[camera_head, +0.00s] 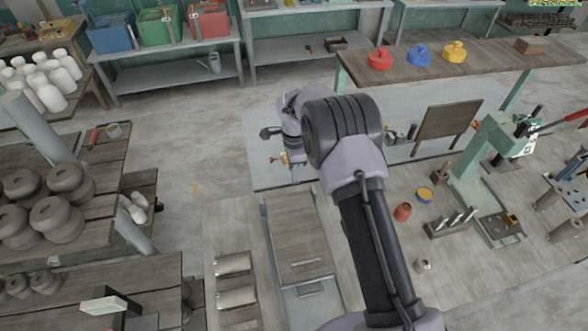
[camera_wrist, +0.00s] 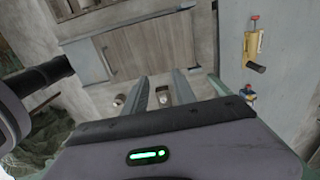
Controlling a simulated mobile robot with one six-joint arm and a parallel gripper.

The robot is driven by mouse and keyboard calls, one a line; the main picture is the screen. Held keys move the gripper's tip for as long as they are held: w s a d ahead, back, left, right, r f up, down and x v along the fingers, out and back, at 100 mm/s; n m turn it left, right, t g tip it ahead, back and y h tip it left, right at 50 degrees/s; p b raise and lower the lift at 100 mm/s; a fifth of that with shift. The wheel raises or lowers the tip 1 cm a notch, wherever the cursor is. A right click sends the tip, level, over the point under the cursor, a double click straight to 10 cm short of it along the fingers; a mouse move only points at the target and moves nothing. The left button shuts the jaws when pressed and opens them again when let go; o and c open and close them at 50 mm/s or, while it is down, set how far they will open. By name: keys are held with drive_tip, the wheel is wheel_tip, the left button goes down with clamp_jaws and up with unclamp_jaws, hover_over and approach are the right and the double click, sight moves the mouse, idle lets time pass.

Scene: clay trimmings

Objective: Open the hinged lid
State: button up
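What looks like the hinged lid is a wooden panel (camera_head: 298,228) on the bench in the head view, lying flat, with a thin bar-like handle (camera_head: 307,263) near its front edge. I cannot make out its hinge. In the wrist view a wooden panel with a grey metal edge strip (camera_wrist: 82,60) lies beyond my gripper; I cannot tell if it is the same lid. My gripper's two grey fingers (camera_wrist: 163,92) stand apart with nothing held between them. Small round pieces show near the fingertips, too small to name. In the head view my arm hides the fingertips.
A yellow fitting with a red knob (camera_wrist: 254,43) stands on a grey surface at right in the wrist view.

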clamp_jaws()
idle(1.2)
drive_tip(key=shift+o, duration=0.2)
unclamp_jaws()
drive_tip(key=shift+r, duration=0.1)
wheel_tip(320, 180, up, 17)
drive_tip(key=b, duration=0.2)
drive_tip(key=shift+r, duration=0.15)
